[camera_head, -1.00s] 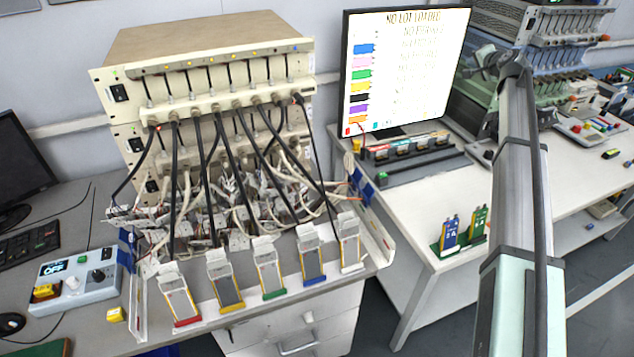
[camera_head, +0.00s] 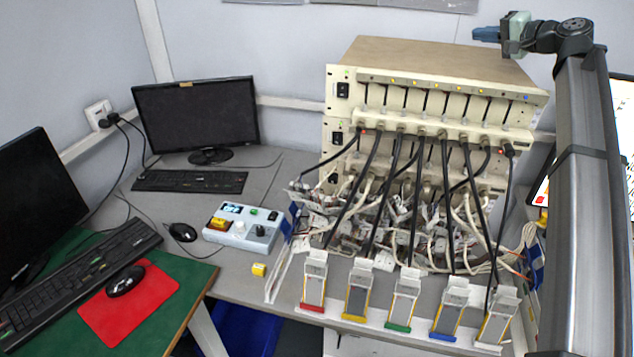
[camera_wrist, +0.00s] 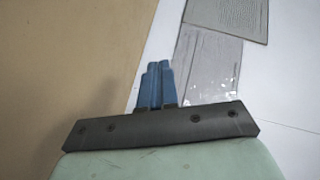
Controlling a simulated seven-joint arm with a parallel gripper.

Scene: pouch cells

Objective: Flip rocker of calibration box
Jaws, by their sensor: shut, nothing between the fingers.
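The calibration box (camera_head: 238,237) is a light blue-white box on the grey desk, left of the cell rack. Its top carries a small display (camera_head: 233,209) reading OFF, a yellow-orange rocker (camera_head: 218,224), a green button, a white knob and a dark knob. Which way the rocker is tilted is too small to tell. My gripper (camera_head: 487,33) is high at the upper right, above and behind the rack's top, far from the box. In the wrist view its blue fingers (camera_wrist: 156,84) are together and hold nothing. The box is not in the wrist view.
The beige cell rack (camera_head: 430,110) with hanging black cables stands right of the box. Several pouch cells (camera_head: 403,300) stand along the desk's front. A small yellow block (camera_head: 259,269), a mouse (camera_head: 182,232), a keyboard (camera_head: 190,181) and a monitor (camera_head: 196,113) surround the box.

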